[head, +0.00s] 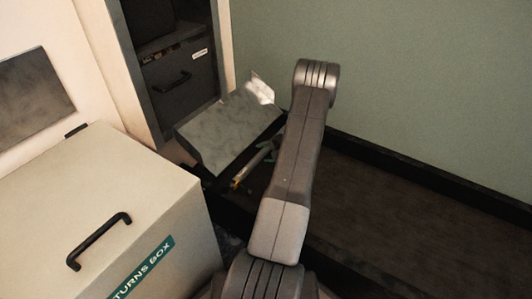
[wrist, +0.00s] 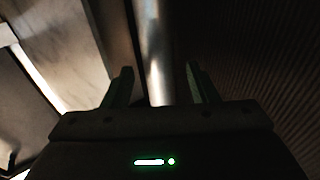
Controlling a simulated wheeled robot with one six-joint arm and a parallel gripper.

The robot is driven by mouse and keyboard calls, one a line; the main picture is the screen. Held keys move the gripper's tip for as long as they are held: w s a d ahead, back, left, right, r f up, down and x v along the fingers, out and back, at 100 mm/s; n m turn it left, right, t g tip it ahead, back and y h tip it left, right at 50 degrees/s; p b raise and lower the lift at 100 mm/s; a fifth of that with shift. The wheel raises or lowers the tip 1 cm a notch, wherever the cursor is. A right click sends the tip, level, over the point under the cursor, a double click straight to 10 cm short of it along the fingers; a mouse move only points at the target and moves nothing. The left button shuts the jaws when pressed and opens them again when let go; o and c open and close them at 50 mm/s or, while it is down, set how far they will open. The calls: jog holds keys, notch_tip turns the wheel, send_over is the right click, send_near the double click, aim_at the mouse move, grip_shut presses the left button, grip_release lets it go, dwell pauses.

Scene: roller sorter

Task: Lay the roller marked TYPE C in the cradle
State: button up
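A shiny metal cylinder (wrist: 154,45), which looks like a roller, runs up the wrist view between the fingers of my gripper (wrist: 159,85). The fingers are apart, with a narrow gap showing on each side of the cylinder. I see no TYPE marking on it. In the head view a thin metal rod with a yellowish end (head: 240,181) shows low beside my arm, under a tilted grey panel; it may be the same cylinder. My gripper is mostly hidden behind my arm there. I cannot make out a cradle in either view.
A cream returns box (head: 165,190) with a black handle stands at the left front. The tilted grey panel (head: 230,130) is just left of my arm. A dark cabinet with drawers (head: 178,80) is behind it.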

jog(key=p+v, duration=0.4)
jog(key=v, duration=0.9)
jog(key=shift+s+d, duration=0.25)
jog(key=shift+d, duration=0.05)
jog(key=shift+r, duration=0.1)
jog(key=b+x, duration=0.4)
jog(key=x, duration=1)
jog(key=shift+r, duration=0.4)
